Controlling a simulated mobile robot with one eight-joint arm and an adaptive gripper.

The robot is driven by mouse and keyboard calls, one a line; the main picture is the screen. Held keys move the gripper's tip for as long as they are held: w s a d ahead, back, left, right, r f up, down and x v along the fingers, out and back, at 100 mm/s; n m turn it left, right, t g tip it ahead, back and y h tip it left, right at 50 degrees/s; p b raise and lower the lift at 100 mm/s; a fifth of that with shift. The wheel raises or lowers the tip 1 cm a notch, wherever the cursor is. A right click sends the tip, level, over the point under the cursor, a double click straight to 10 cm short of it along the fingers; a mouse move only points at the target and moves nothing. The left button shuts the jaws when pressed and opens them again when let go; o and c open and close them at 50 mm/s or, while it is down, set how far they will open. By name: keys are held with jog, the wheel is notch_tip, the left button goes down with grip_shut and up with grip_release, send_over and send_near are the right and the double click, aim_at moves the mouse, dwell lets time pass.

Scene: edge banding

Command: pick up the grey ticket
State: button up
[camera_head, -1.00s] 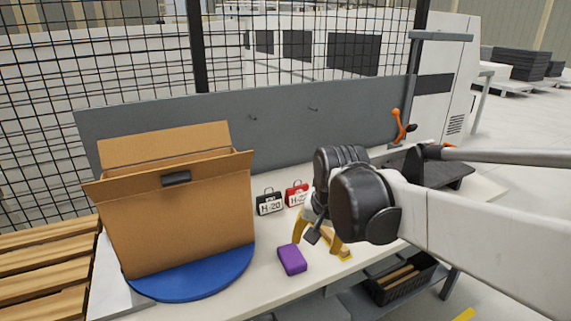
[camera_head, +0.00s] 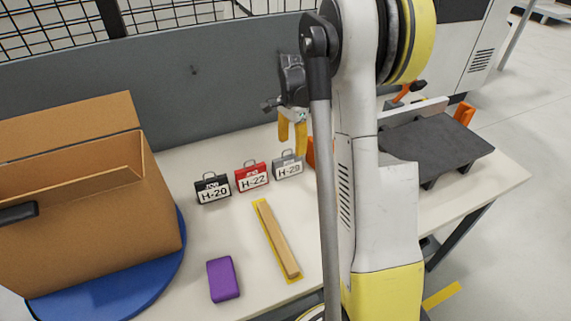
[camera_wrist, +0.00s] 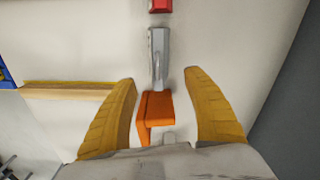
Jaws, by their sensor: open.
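The grey ticket (camera_head: 288,165) stands on the table at the right end of a row of tickets, with a handle on top and the label H-29. In the wrist view the grey ticket (camera_wrist: 158,58) shows from above, beyond and between my fingertips. My gripper (camera_head: 293,138) is open, its yellow fingers above and close to the grey ticket in the head view. In the wrist view my gripper (camera_wrist: 160,78) has nothing between its fingertips; an orange object (camera_wrist: 155,107) lies below, between the fingers. Whether the fingers touch anything cannot be told.
A red ticket (camera_head: 251,176) and a black ticket (camera_head: 213,188) stand left of the grey one. A wooden strip (camera_head: 277,240) on yellow and a purple block (camera_head: 222,279) lie in front. A cardboard box (camera_head: 90,225) stands on a blue disc (camera_head: 110,300). A grey panel (camera_head: 180,110) rises behind.

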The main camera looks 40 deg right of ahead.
aim_at(292, 155)
notch_tip(292, 155, down, 3)
jog(key=shift+r, duration=0.2)
notch_tip(292, 155, down, 5)
jog(key=b, duration=0.3)
jog(key=shift+s+a, duration=0.1)
jog(key=c, duration=1.1)
